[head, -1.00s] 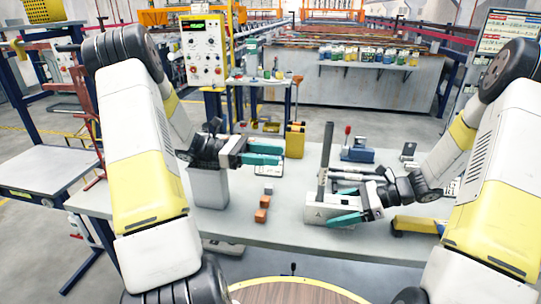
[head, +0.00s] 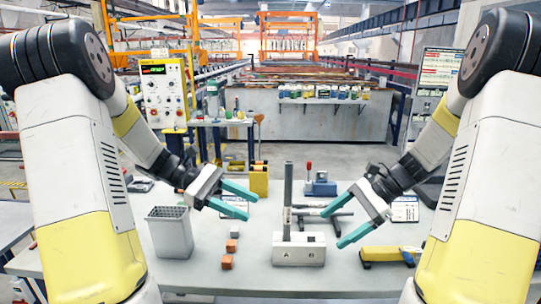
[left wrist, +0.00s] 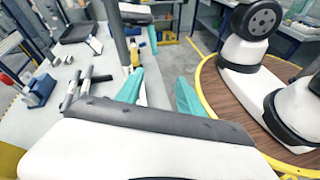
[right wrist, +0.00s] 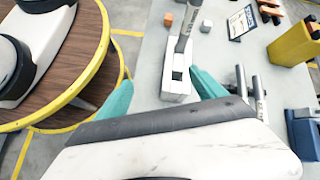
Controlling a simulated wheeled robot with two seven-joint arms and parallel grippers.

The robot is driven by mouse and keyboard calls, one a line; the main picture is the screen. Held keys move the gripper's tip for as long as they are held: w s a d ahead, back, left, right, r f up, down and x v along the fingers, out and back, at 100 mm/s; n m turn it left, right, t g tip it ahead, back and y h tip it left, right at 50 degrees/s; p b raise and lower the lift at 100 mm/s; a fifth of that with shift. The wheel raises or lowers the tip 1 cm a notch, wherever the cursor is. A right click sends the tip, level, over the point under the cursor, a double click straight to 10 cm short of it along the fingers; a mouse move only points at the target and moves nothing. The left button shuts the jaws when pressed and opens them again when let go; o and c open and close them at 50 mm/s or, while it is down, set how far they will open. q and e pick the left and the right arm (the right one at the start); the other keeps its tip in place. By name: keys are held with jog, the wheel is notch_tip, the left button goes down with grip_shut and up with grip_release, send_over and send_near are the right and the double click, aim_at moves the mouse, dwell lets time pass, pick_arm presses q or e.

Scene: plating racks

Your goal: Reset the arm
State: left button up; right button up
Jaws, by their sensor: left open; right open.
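My left gripper (head: 238,199) is open and empty, held above the table (head: 215,277) at its left-middle part. Its two teal fingers also show apart in the left wrist view (left wrist: 158,90). My right gripper (head: 332,226) is open and empty, held above the table to the right of the white block marked A and B (head: 299,253). Its teal fingers also show apart in the right wrist view (right wrist: 158,90). Neither gripper touches an object that I can see.
A yellow tool (head: 388,255) lies at the right. A blue device with a red lever (head: 319,186) stands behind.

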pick_arm(q)
jog(key=s+a+r+m+t+y, duration=0.2)
jog(key=s+r+m+t+y, duration=0.1)
jog(key=s+m+t+y, duration=0.1)
jog(key=s+a+r+m+t+y, duration=0.3)
jog(key=s+r+m+t+y, duration=0.1)
jog(key=s+m+y, duration=0.3)
jog(key=s+m+t, duration=0.1)
jog(key=m, duration=0.1)
jog(key=shift+a+m, duration=0.25)
jog(key=shift+m, duration=0.05)
pick_arm(e)
jog(key=s+a+r+n+t+h, duration=0.1)
jog(key=s+r+n+t+h, duration=0.5)
jog(key=s+r+n, duration=0.7)
jog(key=shift+s+r+n+t+h, duration=0.4)
jog(key=shift+n+h, duration=0.2)
jog(key=shift+h, duration=0.1)
